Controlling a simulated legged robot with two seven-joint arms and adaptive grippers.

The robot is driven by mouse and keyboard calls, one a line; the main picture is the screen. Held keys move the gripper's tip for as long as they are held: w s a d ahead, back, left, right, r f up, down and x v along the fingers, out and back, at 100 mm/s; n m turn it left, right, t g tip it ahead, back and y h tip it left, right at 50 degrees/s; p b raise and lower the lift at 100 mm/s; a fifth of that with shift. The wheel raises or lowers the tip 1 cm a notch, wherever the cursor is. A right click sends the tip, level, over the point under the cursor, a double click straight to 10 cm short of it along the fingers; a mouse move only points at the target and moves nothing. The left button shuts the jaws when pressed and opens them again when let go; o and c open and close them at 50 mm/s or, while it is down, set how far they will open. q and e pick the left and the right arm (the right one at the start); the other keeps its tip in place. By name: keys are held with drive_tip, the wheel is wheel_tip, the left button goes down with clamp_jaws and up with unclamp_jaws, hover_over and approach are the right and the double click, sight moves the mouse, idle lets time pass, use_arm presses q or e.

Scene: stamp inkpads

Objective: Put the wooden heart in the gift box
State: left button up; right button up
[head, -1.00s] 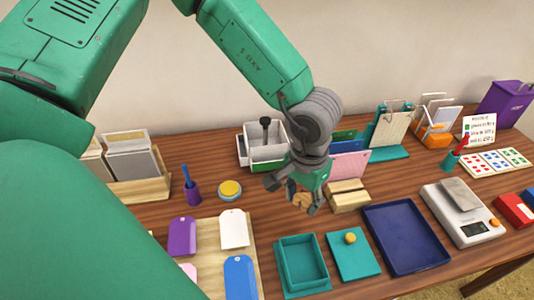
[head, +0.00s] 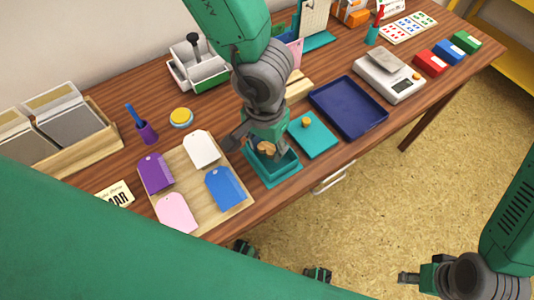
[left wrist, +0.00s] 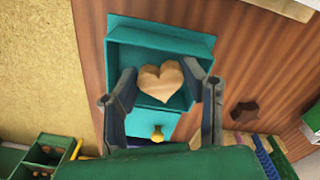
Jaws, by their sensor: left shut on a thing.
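The wooden heart (head: 266,147) is pale brown and sits between the fingers of my left gripper (head: 262,151), which is shut on it. In the left wrist view the heart (left wrist: 161,82) lies flat between the two fingers, over the opening of the teal gift box (left wrist: 190,42). In the head view the open gift box (head: 268,183) is under the gripper, partly hidden by it. I cannot tell whether the heart touches the box. The teal lid (head: 318,140) with a yellow knob lies beside the box. My right gripper (head: 408,278) is over the floor, its opening unclear.
A wooden board (head: 228,209) with several coloured tags is left of the box. A navy tray (head: 345,107) lies beyond the lid, with a scale (head: 388,78) further right. A white and green bin (head: 207,75) stands behind. The table's front edge is close to the box.

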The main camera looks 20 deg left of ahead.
sight(268, 149)
use_arm(q)
wheel_tip(268, 149, down, 3)
drive_tip(key=shift+d+r+b, duration=0.1)
drive_tip(key=shift+d+b, duration=0.05)
drive_tip(key=shift+b, duration=0.35)
drive_tip(key=shift+d, duration=0.55)
drive_tip(key=o, duration=0.7)
drive_tip(key=shift+a, duration=0.15)
drive_tip(key=shift+c, duration=0.2)
drive_tip(key=shift+o, duration=1.2)
drive_tip(key=shift+a, duration=0.35)
use_arm(e)
drive_tip(key=shift+d+f, duration=0.1)
drive_tip(key=shift+f, duration=0.55)
